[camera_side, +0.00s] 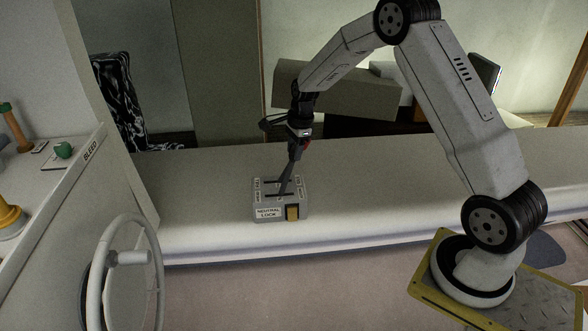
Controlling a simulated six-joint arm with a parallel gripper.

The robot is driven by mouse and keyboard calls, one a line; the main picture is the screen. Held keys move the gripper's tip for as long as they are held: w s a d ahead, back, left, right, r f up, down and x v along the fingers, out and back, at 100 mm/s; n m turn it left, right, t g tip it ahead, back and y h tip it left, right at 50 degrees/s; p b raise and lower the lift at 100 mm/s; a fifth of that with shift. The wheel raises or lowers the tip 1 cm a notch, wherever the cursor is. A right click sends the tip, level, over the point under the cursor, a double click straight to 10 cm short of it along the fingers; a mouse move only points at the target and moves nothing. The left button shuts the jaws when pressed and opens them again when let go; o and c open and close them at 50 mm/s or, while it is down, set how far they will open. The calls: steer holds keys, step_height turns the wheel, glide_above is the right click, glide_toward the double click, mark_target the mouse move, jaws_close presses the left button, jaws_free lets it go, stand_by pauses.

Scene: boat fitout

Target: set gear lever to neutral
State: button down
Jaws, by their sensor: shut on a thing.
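The gear lever unit is a small grey box (265,204) on the light bench top, with slots and small labels on its top. A "NEUTRAL LOCK" label (268,213) and a yellow block (292,213) are on its front face. The gear lever (286,183) rises from a slot and leans slightly to the right. My gripper (296,152) comes down from above and is shut on the lever's upper end. The lever's knob is hidden by the fingers. The slot labels are too small to read for the lever's exact position.
A steering wheel (126,275) stands at the front left. A side console (60,190) marked "BLEED" carries a green knob (63,150) and a yellow fitting (10,218). A grey box (340,92) is behind the bench. The bench top right of the lever unit is clear.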

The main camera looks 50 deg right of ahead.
steer(key=shift+w+a+r, duration=0.3)
steer(key=shift+w+a, duration=0.5)
steer(key=shift+w, duration=0.1)
steer(key=shift+w+a+r, duration=0.1)
steer(key=shift+w+a, duration=0.95)
steer(key=shift+c, duration=1.4)
jaws_free()
steer(key=shift+s, duration=0.1)
step_height(320, 180, up, 8)
steer(key=shift+s+d+f, duration=0.2)
steer(key=shift+s+d, duration=0.2)
steer(key=shift+s, duration=0.05)
steer(key=shift+a, duration=0.1)
